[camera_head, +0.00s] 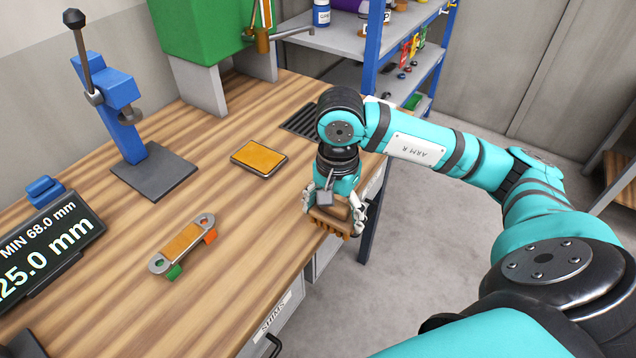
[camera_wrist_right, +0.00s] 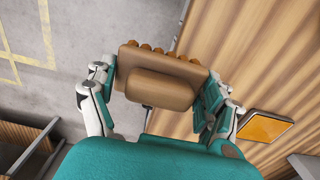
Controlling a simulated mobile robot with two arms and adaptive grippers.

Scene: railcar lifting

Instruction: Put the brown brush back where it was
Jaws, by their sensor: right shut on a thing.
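The brown brush (camera_head: 330,218) has a block body with a raised grip and bristles along its underside. My right gripper (camera_head: 334,205) is shut on it at the right edge of the wooden workbench (camera_head: 225,270). In the right wrist view the brush (camera_wrist_right: 158,90) sits between the two fingers of the gripper (camera_wrist_right: 155,95), its bristle tufts at the far side. It overlaps the bench edge in the picture. I cannot tell whether the bristles touch the bench top. My left gripper is not in view.
An orange-topped pad (camera_head: 259,158) lies beyond the brush, also in the right wrist view (camera_wrist_right: 266,127). A small gauge-like piece (camera_head: 183,245) with green and orange ends lies left. A blue press (camera_head: 125,120), a readout (camera_head: 45,250) and a dark grille (camera_head: 302,120) are on the bench. Shelving (camera_head: 372,50) stands behind.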

